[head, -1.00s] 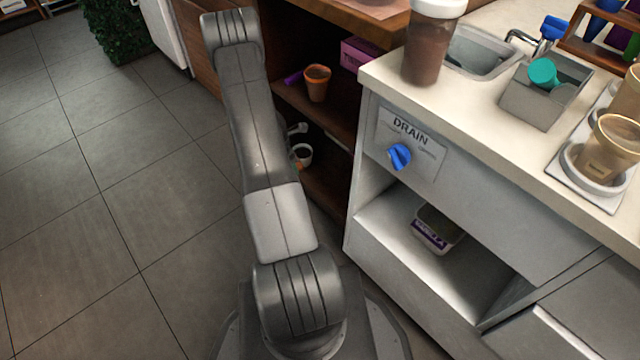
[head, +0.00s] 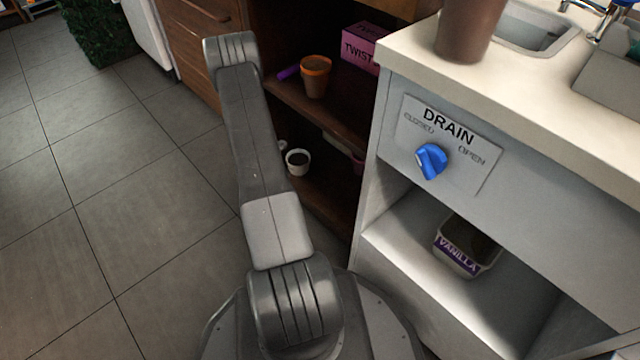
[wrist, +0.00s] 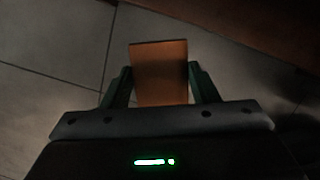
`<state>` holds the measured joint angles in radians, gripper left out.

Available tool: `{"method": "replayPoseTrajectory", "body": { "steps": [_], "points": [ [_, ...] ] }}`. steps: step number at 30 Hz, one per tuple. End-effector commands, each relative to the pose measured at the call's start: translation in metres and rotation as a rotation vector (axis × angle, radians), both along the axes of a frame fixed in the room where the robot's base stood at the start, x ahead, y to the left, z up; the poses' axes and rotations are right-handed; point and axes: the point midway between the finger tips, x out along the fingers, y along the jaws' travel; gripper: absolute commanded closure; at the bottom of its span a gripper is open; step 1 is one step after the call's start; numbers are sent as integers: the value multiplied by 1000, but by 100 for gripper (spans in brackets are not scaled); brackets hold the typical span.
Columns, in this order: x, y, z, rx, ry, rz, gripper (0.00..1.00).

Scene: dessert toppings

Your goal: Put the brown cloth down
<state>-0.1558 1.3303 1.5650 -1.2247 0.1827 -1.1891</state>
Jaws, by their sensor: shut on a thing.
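The brown cloth (wrist: 158,60) shows in the wrist view as a flat orange-brown rectangle. My gripper (wrist: 159,72) has its two dark green fingers on either side of the cloth and is shut on it. Dim grey floor tiles lie beyond the cloth. I cannot tell how high the cloth is above the floor. In the head view my arm shows, but neither the gripper nor the cloth can be made out.
A counter (head: 400,45) with a blue drain knob (head: 431,161) stands at right. A vanilla tub (head: 466,246) sits on its lower shelf. Dark wooden shelves hold an orange cup (head: 315,77), a pink box (head: 361,47) and a small white cup (head: 298,161). Open tiled floor (head: 110,190) lies left.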

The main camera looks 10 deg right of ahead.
Motion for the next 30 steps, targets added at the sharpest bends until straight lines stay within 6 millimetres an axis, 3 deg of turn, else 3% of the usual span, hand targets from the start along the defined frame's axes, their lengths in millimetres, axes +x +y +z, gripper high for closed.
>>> {"method": "replayPoseTrajectory", "body": {
  "steps": [6, 16, 28, 30],
  "points": [
    [8, -61, 0, 0, -1, -9, 83],
    [18, -134, 4, -1, -1, -8, 83],
    [22, -160, 2, -1, 0, -5, 83],
    [21, -158, -14, -1, 2, -2, 83]
  ]
}}
